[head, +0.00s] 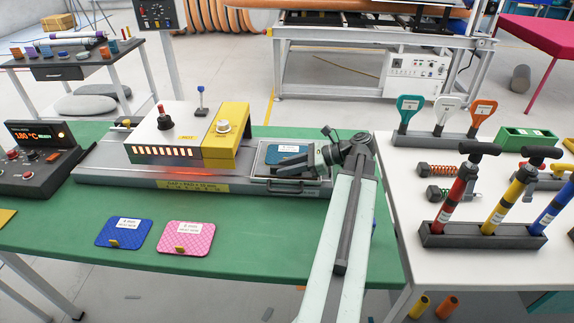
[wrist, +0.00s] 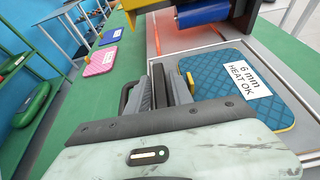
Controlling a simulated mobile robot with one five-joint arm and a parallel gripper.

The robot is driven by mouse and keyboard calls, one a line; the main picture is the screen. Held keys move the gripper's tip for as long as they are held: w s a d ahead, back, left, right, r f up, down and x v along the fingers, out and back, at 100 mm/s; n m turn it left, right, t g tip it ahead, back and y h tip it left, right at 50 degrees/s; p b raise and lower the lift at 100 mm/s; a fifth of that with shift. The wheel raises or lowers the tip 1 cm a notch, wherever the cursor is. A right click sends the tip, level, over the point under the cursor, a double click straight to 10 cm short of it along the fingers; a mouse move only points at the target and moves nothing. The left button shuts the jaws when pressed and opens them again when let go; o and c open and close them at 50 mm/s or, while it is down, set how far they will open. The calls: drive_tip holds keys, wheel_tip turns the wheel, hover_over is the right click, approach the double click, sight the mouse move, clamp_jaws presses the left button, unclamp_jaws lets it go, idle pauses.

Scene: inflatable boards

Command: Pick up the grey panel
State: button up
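No panel that is clearly grey shows in either view. A teal-blue panel (head: 273,158) with a white label lies in the grey tray (head: 258,179) at the right end of the heating machine. In the wrist view the panel (wrist: 210,72) fills the right side, and its label reads "6 mm HEAT OK". My gripper (head: 309,160) is low over the tray's right part. In the wrist view my gripper's dark fingers (wrist: 168,76) are close together beside the panel's left edge. I cannot tell whether anything is between them.
A blue panel (head: 123,234) and a pink panel (head: 186,239) lie on the green table (head: 60,240). The white-and-yellow heating machine (head: 182,134) stands left of my gripper. A white table (head: 400,180) with pumps (head: 515,208) is at the right.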

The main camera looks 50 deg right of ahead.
drive_tip(key=shift+w, duration=0.1)
clamp_jaws()
drive_tip(key=shift+a, duration=0.1)
idle(1.2)
